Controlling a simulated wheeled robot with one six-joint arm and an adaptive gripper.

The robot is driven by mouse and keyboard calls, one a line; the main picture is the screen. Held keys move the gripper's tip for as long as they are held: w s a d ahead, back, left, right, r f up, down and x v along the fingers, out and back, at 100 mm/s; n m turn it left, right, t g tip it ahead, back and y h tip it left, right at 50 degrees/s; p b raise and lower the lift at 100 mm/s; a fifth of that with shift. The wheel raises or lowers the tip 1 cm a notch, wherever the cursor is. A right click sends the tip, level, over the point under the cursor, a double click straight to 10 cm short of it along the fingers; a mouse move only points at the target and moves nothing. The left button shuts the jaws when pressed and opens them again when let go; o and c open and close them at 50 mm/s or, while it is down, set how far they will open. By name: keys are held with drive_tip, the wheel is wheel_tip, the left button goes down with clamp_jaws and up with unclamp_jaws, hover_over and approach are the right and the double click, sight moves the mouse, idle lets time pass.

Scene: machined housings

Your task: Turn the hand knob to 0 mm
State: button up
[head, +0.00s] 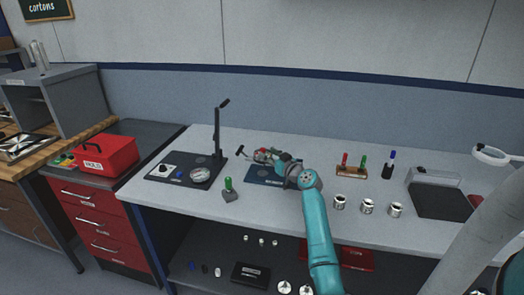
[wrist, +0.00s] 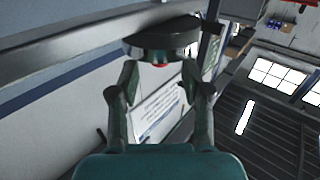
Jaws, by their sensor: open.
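My gripper (head: 276,158) is held over the middle of the bench, above a dark blue plate (head: 262,178). In the wrist view its two fingers (wrist: 160,78) stand apart with nothing between them. A dark round knob-like part (wrist: 160,42) with a grey rim and a red spot lies just ahead of the fingertips, apparently the hand knob. In the head view, a small red and grey part (head: 260,155) shows at the gripper's tip, with a black T-shaped handle (head: 240,150) to its left. Its scale or reading cannot be made out.
A red box (head: 105,155) stands left.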

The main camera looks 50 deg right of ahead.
sight(263, 149)
drive_tip(key=shift+x, duration=2.25)
clamp_jaws()
